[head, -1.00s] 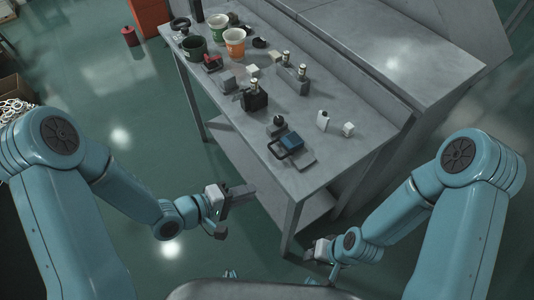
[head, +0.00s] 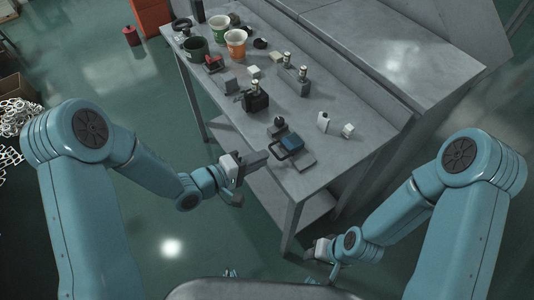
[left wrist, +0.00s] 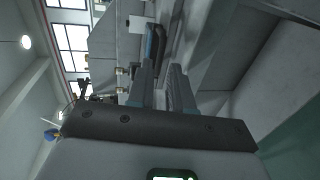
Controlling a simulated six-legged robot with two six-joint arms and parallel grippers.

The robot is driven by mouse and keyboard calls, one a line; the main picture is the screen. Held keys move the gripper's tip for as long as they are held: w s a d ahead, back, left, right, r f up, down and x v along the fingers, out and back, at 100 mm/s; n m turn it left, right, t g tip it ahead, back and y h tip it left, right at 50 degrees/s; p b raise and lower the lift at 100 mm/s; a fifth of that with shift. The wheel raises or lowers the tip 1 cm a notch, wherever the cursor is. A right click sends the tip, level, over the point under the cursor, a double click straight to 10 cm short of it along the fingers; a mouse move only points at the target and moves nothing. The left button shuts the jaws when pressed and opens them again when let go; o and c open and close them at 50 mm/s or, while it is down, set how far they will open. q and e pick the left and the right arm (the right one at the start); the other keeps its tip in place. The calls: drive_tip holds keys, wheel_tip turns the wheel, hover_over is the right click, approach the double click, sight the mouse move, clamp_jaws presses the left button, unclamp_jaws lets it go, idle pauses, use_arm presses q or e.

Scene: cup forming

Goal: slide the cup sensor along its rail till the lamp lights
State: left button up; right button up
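The task's cup sensor, rail and lamp are too small to identify surely on the grey table. Two small posts with pale metal tops, a rear one (head: 286,60) and a front one (head: 303,74), stand mid-table; neither shows a clear glow. A black block with a silver top (head: 256,99) stands left of them. My left gripper (head: 252,177) is open and empty just off the table's near left edge, apart from everything on it. In the left wrist view its two fingers (left wrist: 165,88) show a gap. My right gripper (head: 321,261) looks open and empty, low in front of the table.
Orange (head: 235,42) and green (head: 218,25) cups and a dark green container (head: 195,46) stand at the far end. The front right tabletop is clear.

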sight(286, 147)
use_arm(q)
drive_tip(key=shift+x, duration=1.55)
clamp_jaws()
